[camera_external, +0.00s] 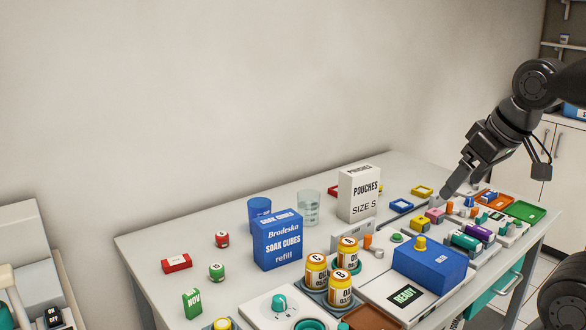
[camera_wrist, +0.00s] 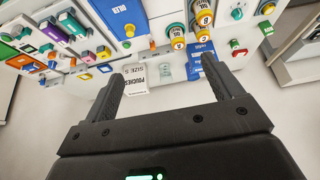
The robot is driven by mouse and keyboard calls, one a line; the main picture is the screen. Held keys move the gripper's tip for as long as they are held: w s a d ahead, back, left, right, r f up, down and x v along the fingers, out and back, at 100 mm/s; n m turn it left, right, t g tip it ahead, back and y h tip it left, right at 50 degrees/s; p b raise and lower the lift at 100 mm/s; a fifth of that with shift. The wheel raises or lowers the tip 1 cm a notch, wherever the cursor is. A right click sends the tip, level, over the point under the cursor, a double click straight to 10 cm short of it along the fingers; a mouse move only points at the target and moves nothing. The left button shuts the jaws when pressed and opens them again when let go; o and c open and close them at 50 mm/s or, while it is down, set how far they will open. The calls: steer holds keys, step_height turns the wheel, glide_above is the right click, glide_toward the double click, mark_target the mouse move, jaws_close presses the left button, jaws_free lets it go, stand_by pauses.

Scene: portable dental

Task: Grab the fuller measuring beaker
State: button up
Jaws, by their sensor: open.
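A clear measuring beaker (camera_external: 309,207) stands upright on the table, left of the white pouches box. It seems to hold some clear liquid, but its level is hard to read. A blue see-through beaker (camera_external: 259,213) stands further left, its lower part hidden by the blue soak cubes box; I cannot tell how full it is. My gripper (camera_external: 447,192) is open and empty over the right part of the table, well right of both beakers. Its two fingers frame the wrist view (camera_wrist: 163,72).
The pouches box (camera_external: 360,193) stands between my gripper and the clear beaker. The soak cubes box (camera_external: 278,241) stands in front of the beakers. Orange bottles (camera_external: 316,272), a blue box (camera_external: 430,264) and several small coloured trays and blocks crowd the front and right.

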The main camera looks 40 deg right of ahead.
steer(key=n+g+y, duration=0.1)
steer(key=n, duration=0.3)
glide_above(306, 200)
steer(key=s+d, duration=0.2)
steer(key=d, duration=0.2)
step_height(306, 200, down, 15)
steer(key=shift+a+x, duration=0.15)
steer(key=shift+x, duration=2.7)
steer(key=shift+a+x, duration=0.15)
steer(key=shift+x, duration=2.65)
steer(key=shift+w+r, duration=0.15)
steer(key=shift+c, duration=0.3)
